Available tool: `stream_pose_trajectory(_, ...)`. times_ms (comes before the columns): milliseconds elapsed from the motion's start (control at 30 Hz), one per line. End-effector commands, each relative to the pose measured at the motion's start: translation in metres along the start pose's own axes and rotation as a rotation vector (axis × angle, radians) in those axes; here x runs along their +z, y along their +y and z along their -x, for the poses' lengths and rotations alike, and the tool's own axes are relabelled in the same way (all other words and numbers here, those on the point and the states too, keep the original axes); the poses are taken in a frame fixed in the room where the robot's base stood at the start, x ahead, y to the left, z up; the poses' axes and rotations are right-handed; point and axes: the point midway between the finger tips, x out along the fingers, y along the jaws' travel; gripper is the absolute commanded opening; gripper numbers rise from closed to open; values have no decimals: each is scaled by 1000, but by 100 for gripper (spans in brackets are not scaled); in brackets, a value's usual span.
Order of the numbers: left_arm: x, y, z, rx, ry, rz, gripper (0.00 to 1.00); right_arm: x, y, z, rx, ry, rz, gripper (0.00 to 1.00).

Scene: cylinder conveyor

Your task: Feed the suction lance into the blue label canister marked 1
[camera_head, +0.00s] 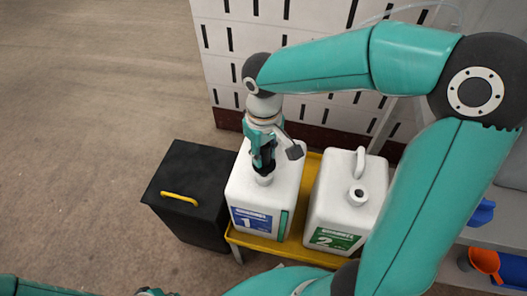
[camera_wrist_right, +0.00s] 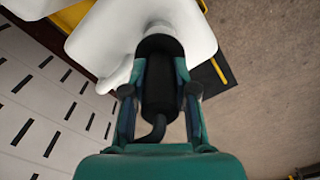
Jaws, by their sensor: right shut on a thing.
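The blue label canister marked 1 (camera_head: 251,218) is white and stands upright in a yellow tray. My right gripper (camera_head: 263,160) is directly above its neck (camera_head: 264,180), pointing down. It is shut on the black head of the suction lance (camera_wrist_right: 158,88), which shows between the fingers in the right wrist view with a dark bent hose end. The lance's lower end meets the canister mouth; how deep it reaches inside is hidden. White canister surface (camera_wrist_right: 112,38) fills the top of the wrist view.
A white canister with a green label marked 2 (camera_head: 335,236) stands on the right in the same yellow tray (camera_head: 270,246), its mouth uncovered. A black box with a yellow handle (camera_head: 186,222) is on the left. A slotted white wall (camera_head: 230,60) is behind. Floor at left is clear.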

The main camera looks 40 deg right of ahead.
Motion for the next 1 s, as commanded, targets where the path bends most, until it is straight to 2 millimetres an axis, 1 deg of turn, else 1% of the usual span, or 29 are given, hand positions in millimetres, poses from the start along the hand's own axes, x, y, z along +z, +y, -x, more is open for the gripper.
stream_pose_trajectory(100,0,-2,-6,0,0,0,0,0,0,-8,0,0,0,0)
stream_pose_trajectory(633,0,-9,-24,0,0,0,0,0,0,-31,0,-1,0,0)
stream_pose_trajectory(1000,0,-9,-26,0,0,0,0,0,0,-34,0,0,0,0)
